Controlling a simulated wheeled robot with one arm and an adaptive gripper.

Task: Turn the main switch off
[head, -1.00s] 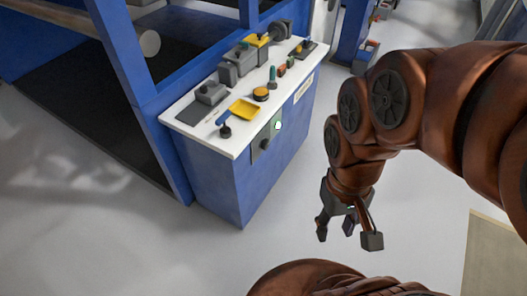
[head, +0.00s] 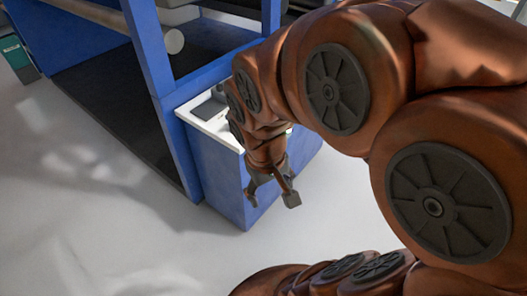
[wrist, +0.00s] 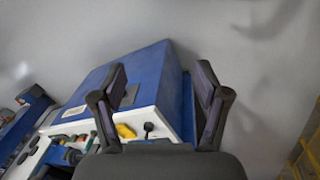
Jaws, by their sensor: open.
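The blue control cabinet with a white top (head: 205,130) stands ahead in the head view, and my arm covers most of its controls. My gripper (head: 270,195) is open and empty, in front of the cabinet's front face. In the wrist view, the open fingers (wrist: 162,80) frame part of the blue cabinet (wrist: 150,75). A grey plate (wrist: 130,95) on its front face shows beside the left finger, which partly hides it. I cannot make out the main switch on it or its setting. Contact between gripper and cabinet is not visible.
Blue machine frame posts (head: 165,100) rise beside the cabinet. The grey floor (head: 110,220) in front is clear.

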